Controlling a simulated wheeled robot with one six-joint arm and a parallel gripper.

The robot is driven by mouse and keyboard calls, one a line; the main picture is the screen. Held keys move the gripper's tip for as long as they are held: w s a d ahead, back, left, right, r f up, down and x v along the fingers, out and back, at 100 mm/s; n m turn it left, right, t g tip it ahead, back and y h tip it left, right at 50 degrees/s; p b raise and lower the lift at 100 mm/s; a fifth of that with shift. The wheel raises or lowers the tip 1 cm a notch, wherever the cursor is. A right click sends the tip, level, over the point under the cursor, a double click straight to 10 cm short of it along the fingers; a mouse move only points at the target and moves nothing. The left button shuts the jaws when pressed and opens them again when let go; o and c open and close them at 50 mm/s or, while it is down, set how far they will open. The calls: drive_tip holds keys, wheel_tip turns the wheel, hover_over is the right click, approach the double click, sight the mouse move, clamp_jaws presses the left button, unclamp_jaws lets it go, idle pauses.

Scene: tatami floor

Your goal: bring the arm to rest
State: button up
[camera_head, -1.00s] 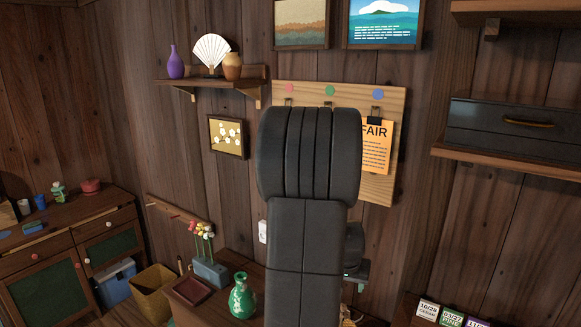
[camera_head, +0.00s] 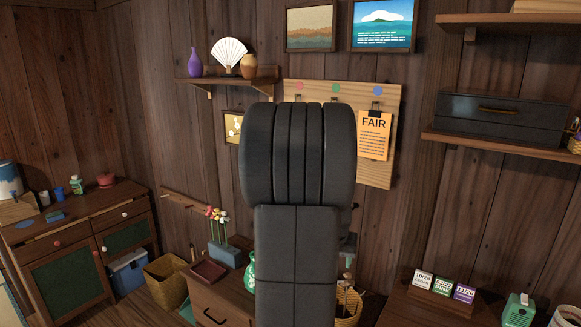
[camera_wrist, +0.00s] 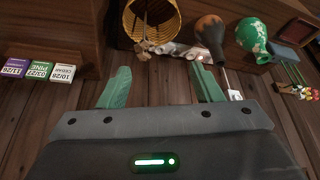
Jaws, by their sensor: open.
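My arm stands upright in the middle of the head view, its dark padded links covering part of the wall and the low cabinet behind. My gripper (camera_wrist: 162,85) shows in the wrist view as two green fingers spread wide apart, with nothing between them. A brown-and-black bottle (camera_wrist: 210,36) and a green-and-white vase (camera_wrist: 253,37) lie beyond the right finger in that view. The gripper itself is mostly hidden behind my arm in the head view.
A woven basket (camera_wrist: 152,22) with rolled papers stands beyond the fingers. Date blocks (camera_head: 443,286) sit on a low surface at the right. A pegboard (camera_head: 392,100) with a FAIR sheet (camera_head: 374,138) hangs behind my arm. A shelf (camera_head: 520,145) holds a dark box.

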drive_tip(key=w+a+f, duration=0.1)
drive_tip(key=a+f, duration=0.2)
drive_tip(key=f, duration=0.2)
drive_tip(key=shift+w+n, duration=0.25)
drive_tip(key=shift+n, duration=0.15)
drive_tip(key=shift+s+a, duration=0.1)
